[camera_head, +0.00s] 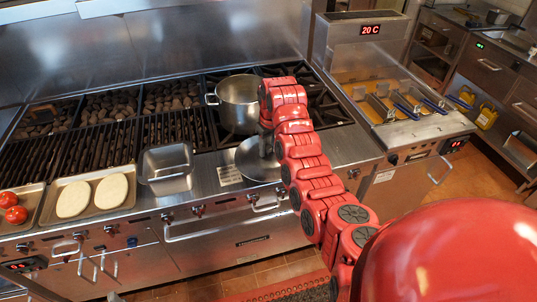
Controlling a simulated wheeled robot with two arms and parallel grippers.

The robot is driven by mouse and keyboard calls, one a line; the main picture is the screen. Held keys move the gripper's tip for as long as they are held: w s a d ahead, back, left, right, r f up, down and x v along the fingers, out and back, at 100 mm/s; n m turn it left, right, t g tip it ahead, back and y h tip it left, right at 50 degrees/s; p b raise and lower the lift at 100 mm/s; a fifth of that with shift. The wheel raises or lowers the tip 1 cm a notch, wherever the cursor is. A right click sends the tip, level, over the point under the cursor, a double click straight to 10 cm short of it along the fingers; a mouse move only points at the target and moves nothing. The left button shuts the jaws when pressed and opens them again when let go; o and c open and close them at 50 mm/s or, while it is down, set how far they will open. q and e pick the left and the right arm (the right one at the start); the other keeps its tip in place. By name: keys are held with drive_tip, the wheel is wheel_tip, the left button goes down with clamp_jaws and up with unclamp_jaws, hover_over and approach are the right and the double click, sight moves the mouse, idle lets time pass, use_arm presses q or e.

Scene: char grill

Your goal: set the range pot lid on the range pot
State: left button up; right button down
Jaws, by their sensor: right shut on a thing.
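The range pot (238,103) is a steel pot with side handles. It stands uncovered on the range, and its inside shows from above. The range pot lid (250,166) is a round steel disc in front of the pot, at the range's front ledge. I cannot tell whether it touches the ledge. My right gripper (266,143) is over the lid, shut on it near its middle. My own red arm hides the fingertips, the lid's knob and part of the pot's right side. My left gripper is not in view.
A square steel pan (167,165) sits left of the lid. A tray with two flatbreads (93,195) and tomatoes (12,207) lie further left. Char grates (95,150) fill the left rear. A fryer with blue-handled baskets (405,104) stands right.

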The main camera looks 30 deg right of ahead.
sight(268, 148)
drive_tip(key=shift+w+d+r+p, duration=0.1)
drive_tip(key=shift+w+d+p, duration=0.15)
drive_tip(key=shift+w+p, duration=0.2)
drive_tip(key=shift+w+d+p, duration=0.35)
drive_tip(key=shift+w+d, duration=0.1)
drive_tip(key=shift+w, duration=0.15)
drive_tip(key=shift+f+p, duration=0.4)
drive_tip(key=shift+f, duration=0.05)
drive_tip(key=shift+f+p, duration=0.5)
drive_tip(key=shift+f, duration=0.9)
drive_tip(key=shift+f, duration=0.15)
drive_tip(key=shift+c, duration=2.4)
unclamp_jaws()
